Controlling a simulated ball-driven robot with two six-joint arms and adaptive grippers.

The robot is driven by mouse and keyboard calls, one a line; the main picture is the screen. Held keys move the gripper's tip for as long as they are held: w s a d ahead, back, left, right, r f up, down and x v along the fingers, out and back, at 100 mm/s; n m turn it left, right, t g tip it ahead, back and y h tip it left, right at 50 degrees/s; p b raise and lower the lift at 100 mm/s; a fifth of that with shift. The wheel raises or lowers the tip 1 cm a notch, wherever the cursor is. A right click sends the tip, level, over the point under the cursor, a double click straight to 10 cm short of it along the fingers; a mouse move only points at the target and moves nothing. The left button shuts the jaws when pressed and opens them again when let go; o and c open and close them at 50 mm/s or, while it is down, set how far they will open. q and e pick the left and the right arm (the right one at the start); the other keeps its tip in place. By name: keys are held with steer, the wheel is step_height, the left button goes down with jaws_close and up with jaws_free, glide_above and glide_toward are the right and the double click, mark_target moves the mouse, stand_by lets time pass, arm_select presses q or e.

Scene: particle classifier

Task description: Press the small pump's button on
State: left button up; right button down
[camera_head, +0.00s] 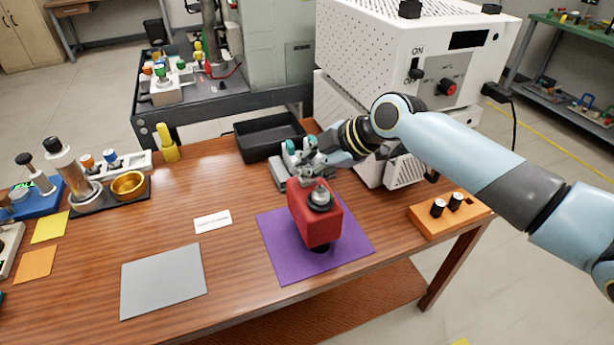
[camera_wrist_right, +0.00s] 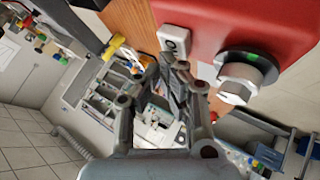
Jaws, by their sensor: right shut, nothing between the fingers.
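The small pump (camera_head: 328,228), a red block with a metal fitting on top, stands on a purple mat (camera_head: 275,250). In the wrist view the red pump body (camera_wrist_right: 235,22) fills the upper right. A small light-coloured block with a round dark centre, which looks like the button (camera_wrist_right: 174,40), is on its side, left of a metal fitting with a green centre (camera_wrist_right: 240,72). My right gripper (camera_head: 303,172) is at the pump's far side. Its fingertips (camera_wrist_right: 173,66) are together and empty, close to the button; I cannot tell whether they touch it. My left gripper is not in view.
A black tray (camera_head: 262,152) lies behind the pump. A white machine with an ON switch (camera_head: 417,74) stands behind my right arm. An orange block with black-topped vials (camera_head: 462,222) is at the right. A grey mat (camera_head: 163,282) and a white label (camera_head: 213,221) lie left.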

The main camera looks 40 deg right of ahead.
mark_target(306, 179)
steer(key=shift+f+b, duration=0.85)
steer(key=shift+f, duration=0.1)
stand_by(0.7)
steer(key=shift+r, duration=0.1)
steer(key=shift+r+p, duration=1.05)
steer(key=shift+r, duration=0.2)
step_height(306, 179, up, 5)
steer(key=p, duration=0.4)
stand_by(0.6)
